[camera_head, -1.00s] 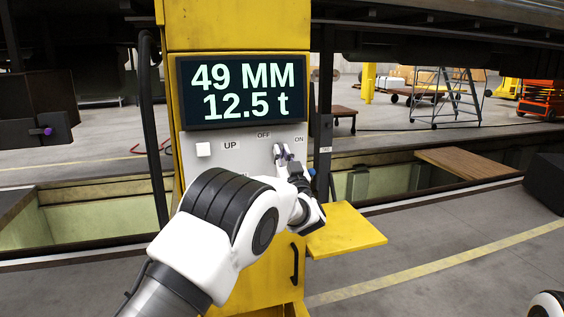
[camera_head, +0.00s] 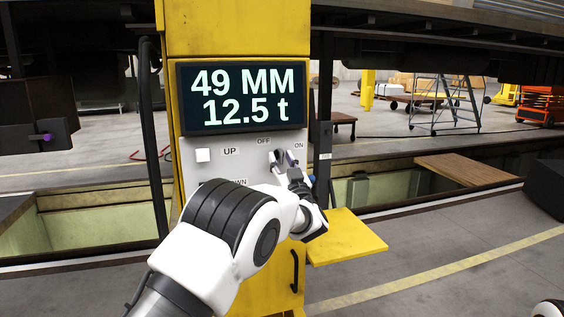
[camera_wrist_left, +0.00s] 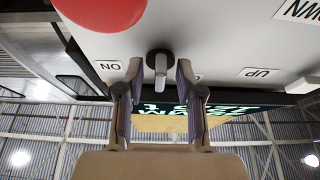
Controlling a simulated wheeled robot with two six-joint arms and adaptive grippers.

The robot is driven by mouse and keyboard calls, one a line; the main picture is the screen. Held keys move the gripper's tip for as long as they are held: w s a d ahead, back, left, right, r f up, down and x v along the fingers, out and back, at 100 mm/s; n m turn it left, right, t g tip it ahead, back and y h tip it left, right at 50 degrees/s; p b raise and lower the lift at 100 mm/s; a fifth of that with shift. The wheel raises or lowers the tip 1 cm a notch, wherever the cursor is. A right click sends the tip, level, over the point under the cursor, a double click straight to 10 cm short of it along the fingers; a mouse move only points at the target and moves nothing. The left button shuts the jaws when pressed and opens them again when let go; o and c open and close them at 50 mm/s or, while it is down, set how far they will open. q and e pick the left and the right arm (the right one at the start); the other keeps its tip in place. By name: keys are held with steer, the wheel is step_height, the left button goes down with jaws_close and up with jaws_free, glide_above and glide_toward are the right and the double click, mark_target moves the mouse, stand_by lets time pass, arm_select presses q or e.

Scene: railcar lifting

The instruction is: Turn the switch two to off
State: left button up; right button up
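The switch (camera_wrist_left: 157,64), a dark round base with a grey lever, shows in the left wrist view on the light grey panel. It sits beside the "ON" label (camera_wrist_left: 110,66); a label to its right is mostly hidden by a finger. My left gripper (camera_wrist_left: 158,75) is open, with one finger on each side of the lever and visible gaps between. In the head view, the left gripper (camera_head: 282,159) is at the right of the panel (camera_head: 213,170), below the "OFF" and "ON" labels; there it hides most of the switch. My right gripper is out of view.
A red round button (camera_wrist_left: 102,10) is near the switch in the left wrist view. Above the panel, a display (camera_head: 243,96) reads 49 MM and 12.5 t. A white button (camera_head: 203,155) is beside "UP". A yellow shelf (camera_head: 346,238) juts out below right.

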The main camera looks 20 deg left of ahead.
arm_select(q)
steer(key=v, duration=0.8)
steer(key=s+a+f+m+g+h, duration=0.15)
steer(key=a+f, duration=0.25)
steer(key=f, duration=0.6)
steer(key=s+a+f+m+g+h, duration=0.15)
steer(key=a+f, duration=0.35)
steer(key=f, duration=0.5)
steer(key=s+a+f+m+g+h, duration=0.1)
steer(key=s+a+f+g+h, duration=0.1)
steer(key=s+f, duration=0.6)
steer(key=s+a+f+m+g+h, duration=0.15)
steer(key=s+f, duration=0.25)
steer(key=f, duration=0.7)
steer(key=s+d+f+m+g+h, duration=0.15)
steer(key=s+f+g, duration=0.3)
steer(key=s, duration=0.55)
steer(key=s+d+f+g+h, duration=0.1)
steer(key=s+f+g+h, duration=0.15)
steer(key=s+f, duration=0.55)
steer(key=s+d+r+g+h, duration=0.1)
steer(key=s+d+g, duration=0.1)
steer(key=s, duration=0.6)
steer(key=s+d+r+g+h, duration=0.1)
steer(key=s+d+g, duration=0.1)
steer(key=s, duration=0.7)
steer(key=shift+g, duration=0.55)
steer(key=shift+o, duration=0.2)
steer(key=shift+w+d, duration=0.1)
